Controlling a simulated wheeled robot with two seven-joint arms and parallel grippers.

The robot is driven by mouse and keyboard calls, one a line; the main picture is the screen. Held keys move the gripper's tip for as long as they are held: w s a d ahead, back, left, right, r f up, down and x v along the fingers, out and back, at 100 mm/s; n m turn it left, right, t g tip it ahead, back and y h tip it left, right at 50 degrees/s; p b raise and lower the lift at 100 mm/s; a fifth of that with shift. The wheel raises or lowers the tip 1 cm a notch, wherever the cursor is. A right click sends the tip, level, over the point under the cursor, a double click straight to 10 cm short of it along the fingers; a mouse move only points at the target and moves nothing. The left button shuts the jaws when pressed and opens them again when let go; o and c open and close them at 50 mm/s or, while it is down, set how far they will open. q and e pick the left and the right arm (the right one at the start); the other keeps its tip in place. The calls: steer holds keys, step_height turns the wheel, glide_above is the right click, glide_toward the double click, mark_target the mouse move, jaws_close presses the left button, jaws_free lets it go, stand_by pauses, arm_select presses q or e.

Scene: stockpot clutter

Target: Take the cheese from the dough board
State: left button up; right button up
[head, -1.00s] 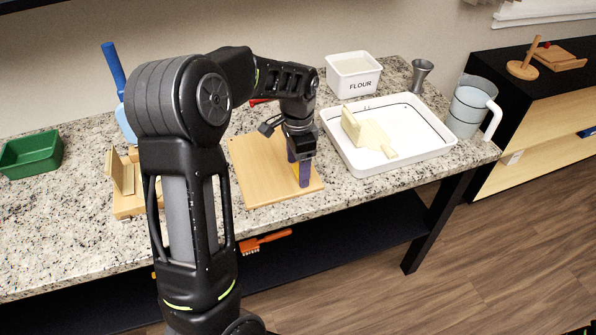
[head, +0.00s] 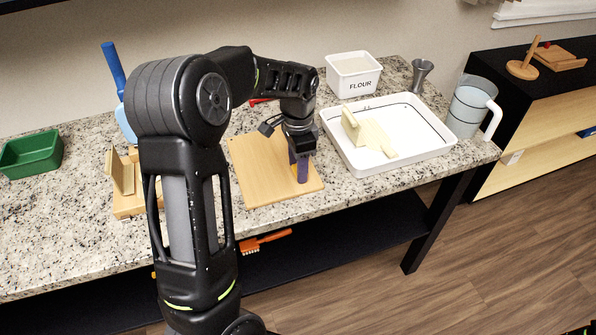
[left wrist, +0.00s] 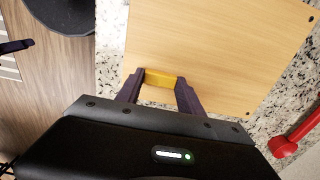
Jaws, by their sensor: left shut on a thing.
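The dough board (head: 262,178) is a light wooden board lying flat on the granite counter. It fills much of the upper left wrist view (left wrist: 215,45). My left gripper (head: 300,172) points down over the board's right part. In the left wrist view its two purple fingers (left wrist: 160,82) are shut on the cheese (left wrist: 160,79), a small yellow block held between the fingertips. The cheese is mostly hidden by the fingers in the head view. I cannot tell whether it touches the board. My right gripper is not in view.
A white tray (head: 428,157) with pale pieces stands right of the board, a flour tub (head: 354,75) behind it. A pitcher (head: 467,108) is at the far right of the counter. A wooden stand (head: 128,205) and green bin (head: 32,155) are to the left.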

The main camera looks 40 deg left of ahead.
arm_select(q)
step_height(320, 180, up, 10)
steer(key=shift+b, duration=0.35)
stand_by(0.4)
stand_by(0.5)
